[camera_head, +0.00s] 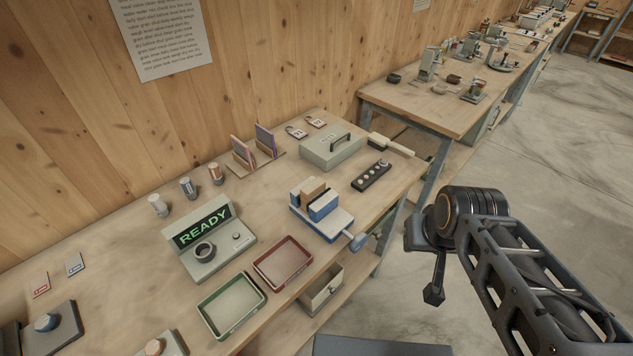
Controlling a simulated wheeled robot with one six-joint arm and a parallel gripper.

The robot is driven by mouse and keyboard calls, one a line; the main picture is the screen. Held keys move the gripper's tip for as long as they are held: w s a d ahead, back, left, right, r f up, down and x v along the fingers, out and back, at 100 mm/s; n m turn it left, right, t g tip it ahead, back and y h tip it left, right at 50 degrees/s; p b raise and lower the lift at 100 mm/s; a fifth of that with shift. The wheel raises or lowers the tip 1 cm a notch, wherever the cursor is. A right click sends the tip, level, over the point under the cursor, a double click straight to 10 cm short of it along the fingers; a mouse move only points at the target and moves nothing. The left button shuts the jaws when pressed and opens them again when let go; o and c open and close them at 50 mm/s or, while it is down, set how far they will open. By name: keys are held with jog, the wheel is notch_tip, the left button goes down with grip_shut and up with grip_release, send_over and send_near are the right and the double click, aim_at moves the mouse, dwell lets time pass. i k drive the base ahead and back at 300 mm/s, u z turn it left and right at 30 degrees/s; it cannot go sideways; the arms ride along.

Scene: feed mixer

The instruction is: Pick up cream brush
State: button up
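The cream brush (396,146) lies at the far right corner of the workbench, beside the grey-green case. My arm comes in from the lower right, over the floor. The dark end part of my arm, which seems to be my gripper (433,292), hangs in front of the bench's right side, apart from the brush. Its fingers cannot be made out, and I see nothing held there.
Near the brush are the grey-green case (330,149), a black block with round knobs (371,176) and a blue-and-white vise (322,210). A red tray (283,262), a green tray (231,305) and a READY display unit (207,240) stand nearer. A second bench (440,103) stands behind.

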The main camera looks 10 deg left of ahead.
aim_at(378, 141)
jog(key=z, duration=1.25)
jog(key=i, duration=2.15)
jog(key=u, duration=3.35)
